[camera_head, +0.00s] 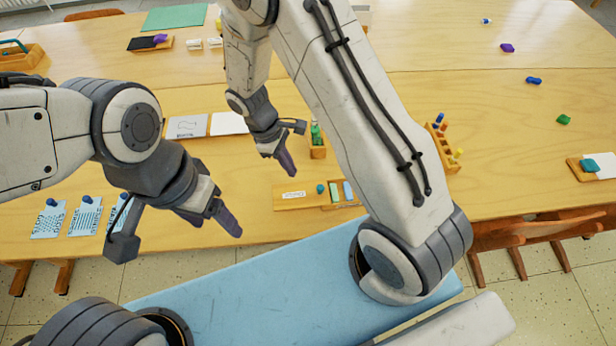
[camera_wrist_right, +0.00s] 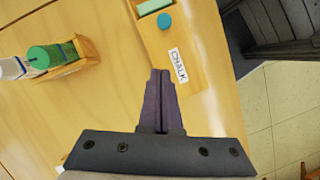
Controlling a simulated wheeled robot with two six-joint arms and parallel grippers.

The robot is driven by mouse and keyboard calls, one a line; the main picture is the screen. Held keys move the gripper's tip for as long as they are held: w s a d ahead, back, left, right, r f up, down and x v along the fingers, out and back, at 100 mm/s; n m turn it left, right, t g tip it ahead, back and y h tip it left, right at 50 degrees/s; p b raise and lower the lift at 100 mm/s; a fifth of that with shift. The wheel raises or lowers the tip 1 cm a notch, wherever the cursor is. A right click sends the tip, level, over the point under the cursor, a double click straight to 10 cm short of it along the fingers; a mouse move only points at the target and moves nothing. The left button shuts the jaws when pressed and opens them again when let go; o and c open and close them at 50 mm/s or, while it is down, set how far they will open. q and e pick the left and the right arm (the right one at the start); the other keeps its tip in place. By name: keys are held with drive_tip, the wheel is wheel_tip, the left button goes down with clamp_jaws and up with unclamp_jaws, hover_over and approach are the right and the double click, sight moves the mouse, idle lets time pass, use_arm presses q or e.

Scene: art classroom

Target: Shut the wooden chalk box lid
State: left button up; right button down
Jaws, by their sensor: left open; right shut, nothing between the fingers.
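The wooden chalk box (camera_head: 352,204) lies near the front edge of the table, with green and pale blue chalk visible at its uncovered right part. Its flat wooden lid (camera_head: 284,203) extends to the left, with a white CHALK label and a teal round knob near the chalk. The lid also shows in the right wrist view (camera_wrist_right: 190,98), with its label and knob. My right gripper (camera_head: 291,172) is shut and empty, just behind the lid's label; I cannot tell its height. My left gripper (camera_head: 232,224) is open and empty, left of the lid near the table's front edge.
A small wooden holder with a green bottle (camera_head: 315,134) stands behind the box. A wooden block rack (camera_head: 443,150) is to the right. White cards (camera_head: 229,123) lie behind my grippers; blue sheets (camera_head: 86,216) lie front left. A chair (camera_head: 520,234) is at front right.

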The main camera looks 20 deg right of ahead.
sight(315, 190)
drive_tip(key=x, duration=0.3)
drive_tip(key=shift+s+d, duration=0.2)
drive_tip(key=shift+s+d+p, duration=0.4)
drive_tip(key=shift+s+d, duration=0.4)
drive_tip(key=shift+d, duration=0.1)
use_arm(q)
drive_tip(key=shift+r, duration=0.5)
use_arm(e)
drive_tip(key=shift+s+d+f, duration=0.15)
drive_tip(key=shift+s+d, duration=0.15)
drive_tip(key=shift+d, duration=0.05)
drive_tip(key=shift+d, duration=0.1)
